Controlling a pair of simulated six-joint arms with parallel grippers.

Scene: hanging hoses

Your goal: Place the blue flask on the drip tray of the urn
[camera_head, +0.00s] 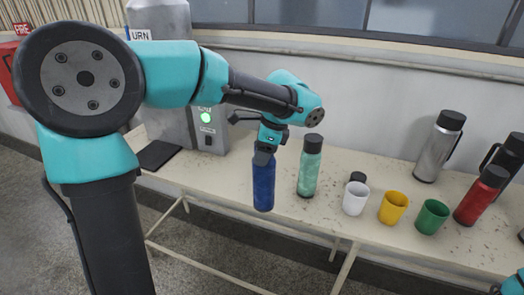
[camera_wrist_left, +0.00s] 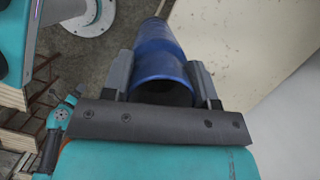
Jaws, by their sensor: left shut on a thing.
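The blue flask (camera_head: 263,186) is upright in the head view, with its lower end in line with the table's front edge. My left gripper (camera_head: 264,152) is shut on the flask's upper part. In the left wrist view the flask (camera_wrist_left: 165,58) sits between the two fingers, its dark top facing the camera and its body out over the floor beside the table edge. The grey urn (camera_head: 165,20) stands at the back left, labelled URN, with a lit green light. Its dark drip tray (camera_head: 158,155) lies at its foot, left of the flask, and looks empty. My left arm hides much of the urn.
On the table (camera_head: 335,180), a green flask (camera_head: 310,168) stands just right of the blue one. Further right are a white cup (camera_head: 355,199), a yellow cup (camera_head: 393,208), a green cup (camera_head: 432,217), a red flask (camera_head: 480,196) and a steel flask (camera_head: 438,148).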

